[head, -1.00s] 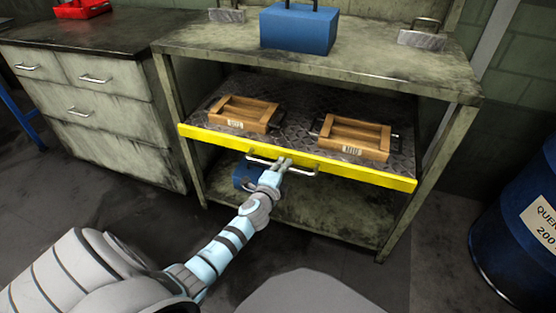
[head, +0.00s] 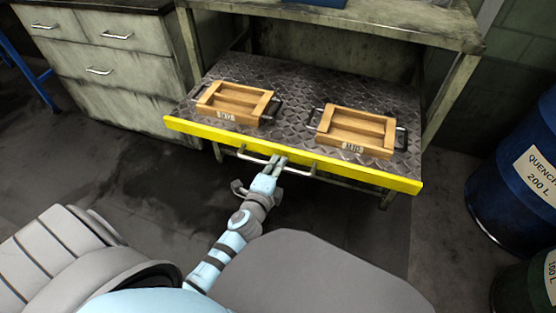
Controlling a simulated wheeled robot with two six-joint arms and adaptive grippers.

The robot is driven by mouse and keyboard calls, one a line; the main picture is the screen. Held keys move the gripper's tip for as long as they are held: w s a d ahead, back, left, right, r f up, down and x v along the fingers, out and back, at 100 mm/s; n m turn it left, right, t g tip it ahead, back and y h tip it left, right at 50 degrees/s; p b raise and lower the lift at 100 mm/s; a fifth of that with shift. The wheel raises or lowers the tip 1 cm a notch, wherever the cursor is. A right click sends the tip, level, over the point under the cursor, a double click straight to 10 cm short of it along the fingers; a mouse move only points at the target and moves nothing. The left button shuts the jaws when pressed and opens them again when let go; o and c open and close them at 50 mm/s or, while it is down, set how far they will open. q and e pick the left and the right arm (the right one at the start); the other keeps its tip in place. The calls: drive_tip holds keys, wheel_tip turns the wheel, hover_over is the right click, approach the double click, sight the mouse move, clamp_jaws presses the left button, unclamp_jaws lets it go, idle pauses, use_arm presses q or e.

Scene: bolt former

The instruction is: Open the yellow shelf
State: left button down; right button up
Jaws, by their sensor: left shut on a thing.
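The yellow shelf (head: 210,135) is a sliding shelf with a yellow front edge and a dark diamond-plate top, standing well out from the grey workbench frame. A metal bar handle (head: 299,171) sits at the middle of its yellow front. My left gripper (head: 278,161) is shut on the handle, its fingers partly hiding the handle's middle. Two wooden trays with metal side handles rest on the shelf: one on the left (head: 212,108) and one on the right (head: 359,150). My right gripper is not in view.
The grey workbench (head: 400,30) stands behind the shelf. A drawer cabinet (head: 110,97) is at the left. A blue drum (head: 500,215) stands at the right, with part of a dark drum (head: 520,285) in front of it. Dark floor is open around the shelf's front.

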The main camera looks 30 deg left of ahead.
use_arm(q)
drive_tip(key=shift+s, duration=0.5)
drive_tip(key=c, duration=1.6)
unclamp_jaws()
drive_tip(key=shift+d, duration=0.1)
drive_tip(key=v, duration=0.7)
drive_tip(key=shift+s, duration=0.25)
